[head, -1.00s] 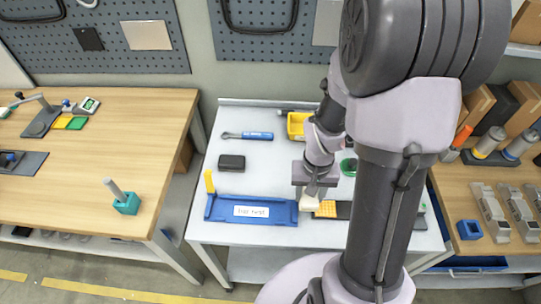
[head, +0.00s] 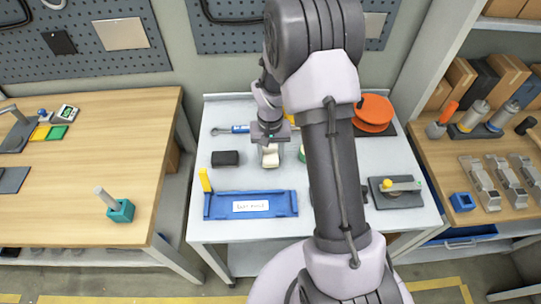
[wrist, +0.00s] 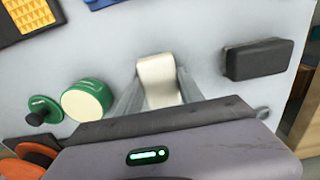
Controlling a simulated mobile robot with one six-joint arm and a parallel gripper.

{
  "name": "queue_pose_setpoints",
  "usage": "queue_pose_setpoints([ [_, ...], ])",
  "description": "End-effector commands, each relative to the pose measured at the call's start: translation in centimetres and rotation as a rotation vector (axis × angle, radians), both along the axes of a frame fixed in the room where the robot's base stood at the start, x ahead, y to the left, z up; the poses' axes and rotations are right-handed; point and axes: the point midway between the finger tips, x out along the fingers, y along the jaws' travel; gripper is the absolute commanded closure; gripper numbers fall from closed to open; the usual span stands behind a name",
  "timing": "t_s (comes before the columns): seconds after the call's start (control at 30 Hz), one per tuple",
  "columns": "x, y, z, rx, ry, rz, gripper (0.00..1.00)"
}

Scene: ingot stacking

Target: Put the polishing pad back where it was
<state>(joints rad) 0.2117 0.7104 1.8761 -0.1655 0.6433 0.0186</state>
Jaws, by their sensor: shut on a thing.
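The cream-white block that looks like the polishing pad (wrist: 158,80) is between the two fingers of my gripper (wrist: 160,95) in the wrist view. My gripper (head: 269,147) is shut on it, and the pad (head: 270,158) hangs below the jaws in the head view. It is over the white table, behind the blue tray and right of a black block. The gap under the pad cannot be judged.
The blue tray (head: 230,207) with a white label lies at the table's front. The black block (head: 225,158) is left of my gripper. A green-and-cream round container (wrist: 88,101) and a green lid with a black knob (wrist: 43,108) are near. Some white table (head: 215,178) is bare.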

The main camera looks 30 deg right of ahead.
Motion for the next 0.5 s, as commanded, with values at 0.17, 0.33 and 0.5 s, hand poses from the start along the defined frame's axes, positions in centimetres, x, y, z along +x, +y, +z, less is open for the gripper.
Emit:
queue_pose_setpoints([
  [0.17, -0.01, -0.03, -0.89, 0.0, -0.001, 0.0, 0.98],
  [0.33, -0.02, -0.03, -1.2, 0.0, -0.001, -0.001, 0.98],
  [0.5, -0.03, -0.03, -1.17, 0.0, -0.001, -0.001, 0.34],
])
